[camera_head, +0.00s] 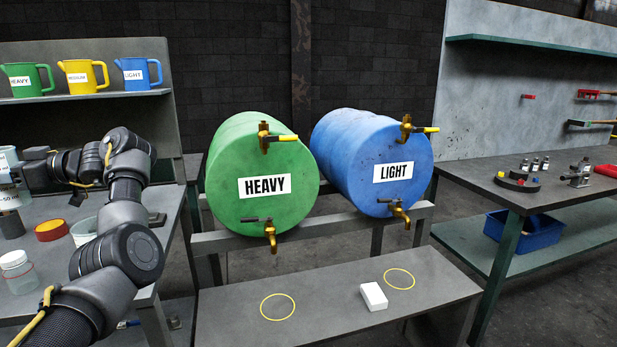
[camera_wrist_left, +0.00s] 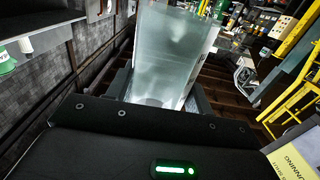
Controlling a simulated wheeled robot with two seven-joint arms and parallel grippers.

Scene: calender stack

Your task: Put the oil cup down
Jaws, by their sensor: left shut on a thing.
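A clear, translucent cup (camera_wrist_left: 172,55) stands between the fingers of my left gripper (camera_wrist_left: 160,90) in the left wrist view. The gripper is shut on it. In the head view my left arm reaches to the far left over the left bench, and a pale cup with a measure marking (camera_head: 9,192) shows at the picture's edge beside the gripper (camera_head: 18,178). It is partly cut off, and I cannot tell whether its base touches anything. My right gripper is not in view.
Coloured jugs (camera_head: 78,77) are shelved.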

